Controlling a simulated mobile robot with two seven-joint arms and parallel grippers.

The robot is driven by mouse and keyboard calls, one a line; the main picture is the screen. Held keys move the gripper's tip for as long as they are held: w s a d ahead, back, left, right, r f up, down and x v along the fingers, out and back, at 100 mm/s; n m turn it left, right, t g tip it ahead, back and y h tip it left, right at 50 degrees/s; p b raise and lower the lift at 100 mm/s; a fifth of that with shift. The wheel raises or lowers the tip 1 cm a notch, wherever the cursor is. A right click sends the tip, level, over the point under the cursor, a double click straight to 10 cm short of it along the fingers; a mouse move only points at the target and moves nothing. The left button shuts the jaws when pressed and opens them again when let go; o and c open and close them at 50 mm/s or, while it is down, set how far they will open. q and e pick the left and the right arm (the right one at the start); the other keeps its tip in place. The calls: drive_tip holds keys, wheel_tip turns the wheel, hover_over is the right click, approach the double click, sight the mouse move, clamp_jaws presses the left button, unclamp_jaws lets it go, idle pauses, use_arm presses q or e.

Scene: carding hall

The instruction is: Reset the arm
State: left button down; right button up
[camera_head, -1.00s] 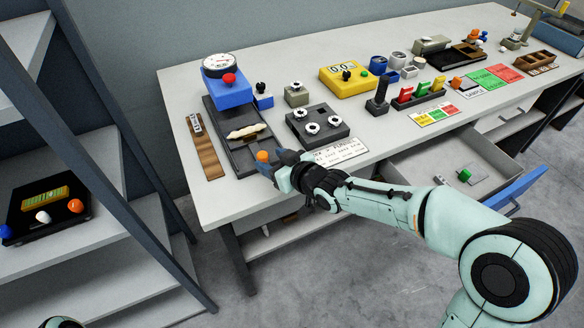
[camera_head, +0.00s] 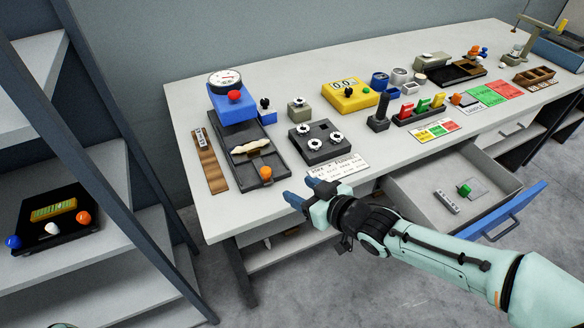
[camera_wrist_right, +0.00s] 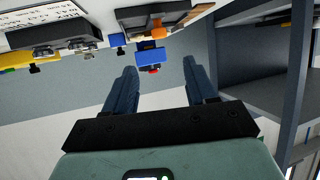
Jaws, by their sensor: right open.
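My right arm reaches in from the lower right of the head view. My right gripper (camera_head: 304,193) is open and empty, just off the front edge of the bench (camera_head: 225,215), close to the white printed card (camera_head: 337,167). In the right wrist view its two blue fingers (camera_wrist_right: 160,70) stand apart with nothing between them. The black tray device (camera_head: 275,157) with an orange knob (camera_head: 265,173) and a pale fibre tuft (camera_head: 251,146) lies to the gripper's left, apart from it. My left gripper is not in view.
An open drawer (camera_head: 415,203) with a blue front (camera_head: 507,212) juts out beside my right arm. A shelf rack (camera_head: 100,170) stands at the left. A black knob block (camera_head: 318,155) and a yellow meter (camera_head: 350,106) sit on the bench. Open floor lies in front.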

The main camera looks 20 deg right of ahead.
drive_tip(key=s+a+f+m+g+h+p, duration=0.1)
drive_tip(key=s+a+f+m+g+p, duration=0.2)
drive_tip(key=f, duration=1)
drive_tip(key=s+f+m+g+p, duration=0.1)
drive_tip(key=s+f+g+p, duration=0.2)
drive_tip(key=f, duration=0.9)
drive_tip(key=s+a+f+m+g+p, duration=0.1)
drive_tip(key=s+f+g, duration=0.3)
drive_tip(key=s, duration=0.5)
drive_tip(key=s+a+f+m+g+p, duration=0.2)
drive_tip(key=s+a+f+g, duration=0.1)
drive_tip(key=s+f, duration=0.5)
drive_tip(key=shift+s+a+g+y, duration=0.3)
drive_tip(key=shift+s+a+g, duration=0.1)
drive_tip(key=shift+s, duration=0.4)
